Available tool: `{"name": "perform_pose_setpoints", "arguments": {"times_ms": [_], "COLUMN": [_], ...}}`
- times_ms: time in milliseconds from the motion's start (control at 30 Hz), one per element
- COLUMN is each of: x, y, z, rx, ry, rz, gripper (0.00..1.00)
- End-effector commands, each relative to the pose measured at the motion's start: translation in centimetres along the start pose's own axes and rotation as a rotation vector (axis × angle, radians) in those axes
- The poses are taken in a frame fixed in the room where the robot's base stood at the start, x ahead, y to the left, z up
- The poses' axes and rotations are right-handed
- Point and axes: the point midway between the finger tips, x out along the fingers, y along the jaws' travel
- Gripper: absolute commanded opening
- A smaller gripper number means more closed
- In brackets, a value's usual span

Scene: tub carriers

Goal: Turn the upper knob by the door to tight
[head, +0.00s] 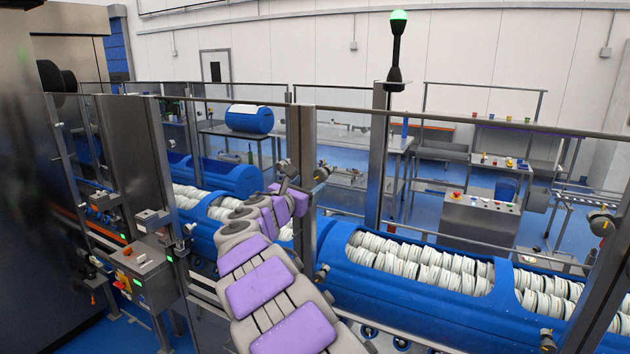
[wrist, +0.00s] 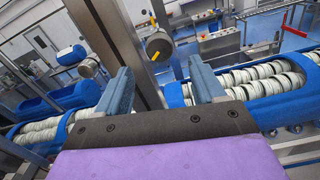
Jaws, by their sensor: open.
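The upper knob (head: 321,174) is a round grey metal knob by a steel fence post, just right of my arm's end in the head view. In the wrist view the knob (wrist: 158,46) shows a yellow mark on its face, ahead of and above the gap between my fingers. My gripper (wrist: 162,84) is open and empty, with its two blue-grey fingers apart and not touching the knob. In the head view my gripper (head: 290,188) is small and partly blends with the post. A lower knob (head: 322,272) sits further down the same post.
Steel posts (head: 304,150) and rails with clear panels stand close around my arm. Behind them blue tubs (head: 340,262) hold rows of white discs. A control box (head: 140,265) stands at the left. Another round knob (wrist: 88,67) shows left of the post in the wrist view.

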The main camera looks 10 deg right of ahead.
Motion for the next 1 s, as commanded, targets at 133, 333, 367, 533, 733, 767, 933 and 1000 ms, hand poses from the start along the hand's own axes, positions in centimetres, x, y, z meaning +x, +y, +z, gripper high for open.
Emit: {"name": "perform_pose_setpoints", "arguments": {"times_ms": [133, 333, 367, 533, 733, 767, 933, 1000], "x": [2.4, 4.6, 4.8, 5.5, 5.7, 5.7, 5.7, 5.7], "y": [0.1, 0.3, 0.2, 0.1, 0.1, 0.1, 0.1, 0.1], "z": [0.0, 0.0, 0.0, 0.1, 0.1, 0.1, 0.1, 0.1], "rx": [0.003, 0.003, 0.003, 0.0, 0.0, 0.0, 0.0, 0.0], "ry": [0.0, 0.0, -0.001, -0.003, -0.003, -0.003, -0.002, -0.002], "rz": [0.0, 0.001, 0.001, 0.0, 0.0, 0.0, 0.0, 0.0], "gripper": [0.69, 0.69, 0.69, 0.69, 0.69, 0.69, 0.59, 0.52]}}
